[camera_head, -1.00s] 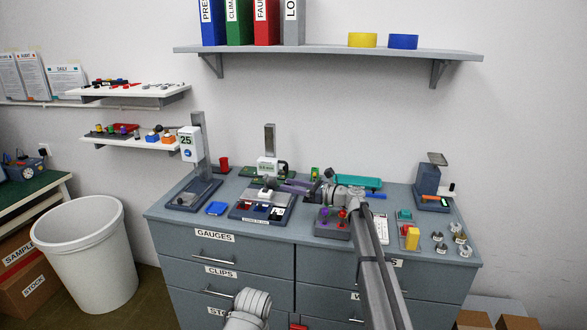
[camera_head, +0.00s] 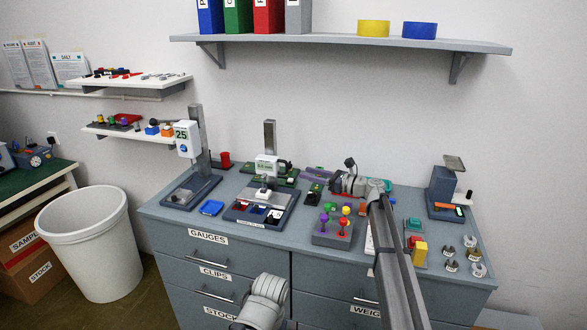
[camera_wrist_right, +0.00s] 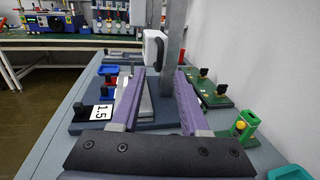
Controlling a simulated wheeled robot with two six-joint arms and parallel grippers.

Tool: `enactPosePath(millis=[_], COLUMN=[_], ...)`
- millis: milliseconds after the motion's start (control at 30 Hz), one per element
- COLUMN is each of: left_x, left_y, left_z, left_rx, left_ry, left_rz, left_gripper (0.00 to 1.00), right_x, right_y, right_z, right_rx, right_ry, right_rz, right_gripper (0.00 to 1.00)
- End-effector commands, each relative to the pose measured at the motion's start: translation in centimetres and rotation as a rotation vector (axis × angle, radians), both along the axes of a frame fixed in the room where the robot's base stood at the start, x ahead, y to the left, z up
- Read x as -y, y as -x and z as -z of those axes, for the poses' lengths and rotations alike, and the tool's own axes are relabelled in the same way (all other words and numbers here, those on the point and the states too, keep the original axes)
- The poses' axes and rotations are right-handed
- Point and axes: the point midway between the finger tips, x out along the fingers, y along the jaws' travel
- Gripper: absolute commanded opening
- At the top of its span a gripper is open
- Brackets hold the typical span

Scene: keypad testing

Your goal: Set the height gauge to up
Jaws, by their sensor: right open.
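The height gauge appears to be the middle stand, a white display head (camera_head: 267,164) on an upright grey column (camera_head: 270,136) at the back of the bench. The head sits low on the column, and its reading is too small to tell. In the right wrist view the white head (camera_wrist_right: 154,49) is seen side-on beside the column (camera_wrist_right: 174,42), beyond my fingers. My right gripper (camera_head: 315,173) points left from the gauge's right side, apart from it. Its purple fingers (camera_wrist_right: 160,74) are open with nothing gripped. My left gripper is out of view; only part of that arm shows.
Another stand reading 25 (camera_head: 183,139) is at left. A green part (camera_wrist_right: 243,125) is right of my fingers.

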Motion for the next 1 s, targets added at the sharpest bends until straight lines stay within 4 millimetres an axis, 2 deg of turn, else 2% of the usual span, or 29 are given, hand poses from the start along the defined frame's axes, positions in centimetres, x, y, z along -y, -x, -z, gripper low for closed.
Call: enactPosePath(millis=[267,633,933,1000], left_x=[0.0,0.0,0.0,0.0], left_y=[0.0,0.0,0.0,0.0], left_z=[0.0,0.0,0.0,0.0], left_rx=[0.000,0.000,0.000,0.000], left_ry=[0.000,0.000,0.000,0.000], left_rz=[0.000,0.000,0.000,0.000], left_gripper=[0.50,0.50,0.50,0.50], right_x=[-1.8,-6.3,-6.8,-6.8], right_y=[-1.0,-3.6,-3.8,-3.8], right_z=[0.0,0.0,0.0,0.0], right_rx=[0.000,0.000,0.000,0.000], right_ry=[0.000,0.000,0.000,0.000], right_rz=[-0.002,-0.002,0.000,0.000], right_gripper=[0.45,0.45,0.45,0.39])
